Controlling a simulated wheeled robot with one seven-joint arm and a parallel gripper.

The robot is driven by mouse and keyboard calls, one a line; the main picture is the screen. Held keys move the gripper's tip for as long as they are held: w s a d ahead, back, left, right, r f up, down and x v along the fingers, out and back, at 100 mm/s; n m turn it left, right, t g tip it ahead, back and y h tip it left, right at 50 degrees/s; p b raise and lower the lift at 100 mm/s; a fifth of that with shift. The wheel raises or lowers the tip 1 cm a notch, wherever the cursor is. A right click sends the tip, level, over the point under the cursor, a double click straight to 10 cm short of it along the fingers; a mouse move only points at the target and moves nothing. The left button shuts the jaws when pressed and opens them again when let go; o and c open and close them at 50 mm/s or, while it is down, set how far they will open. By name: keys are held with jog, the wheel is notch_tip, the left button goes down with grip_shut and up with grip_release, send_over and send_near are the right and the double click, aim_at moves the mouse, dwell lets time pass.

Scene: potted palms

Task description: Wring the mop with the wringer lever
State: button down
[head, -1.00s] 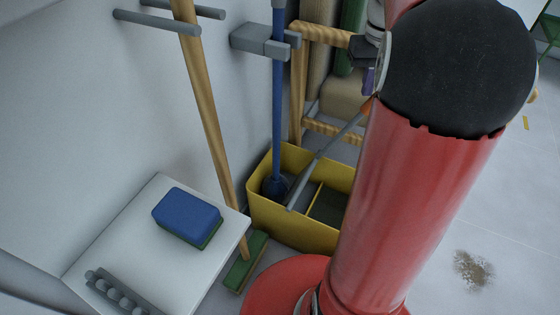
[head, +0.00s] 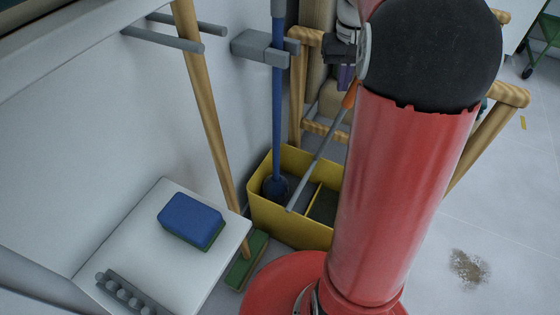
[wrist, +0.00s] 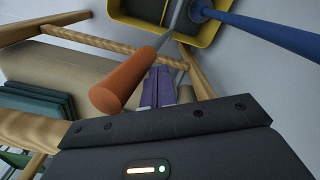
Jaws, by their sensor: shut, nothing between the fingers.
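The mop has a blue pole (head: 278,110) and stands with its dark blue lower end in the yellow bucket (head: 293,223), beside the wall. The wringer lever (head: 314,162) is a grey rod rising at a slant from the bucket to an orange grip, seen close in the wrist view (wrist: 128,82). My gripper (head: 345,76) is at the grip's upper end, partly hidden by my arm. In the wrist view its purple fingers (wrist: 167,88) are shut and empty, just right of the grip. I cannot tell whether they touch it.
A wooden-framed chair (head: 296,95) stands close behind the bucket. A wooden-handled broom (head: 205,110) leans by wall pegs. A white surface (head: 120,240) at left bears a blue and green sponge (head: 190,220). A brown stain (head: 468,268) marks open floor at right.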

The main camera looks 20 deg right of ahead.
jog(key=w+a+p, duration=0.4)
jog(key=w+a, duration=0.2)
jog(key=shift+r, duration=0.4)
dwell(0.6)
jog(key=shift+w+r, duration=0.1)
notch_tip(320, 180, up, 12)
jog(key=p, duration=1.1)
dwell(0.4)
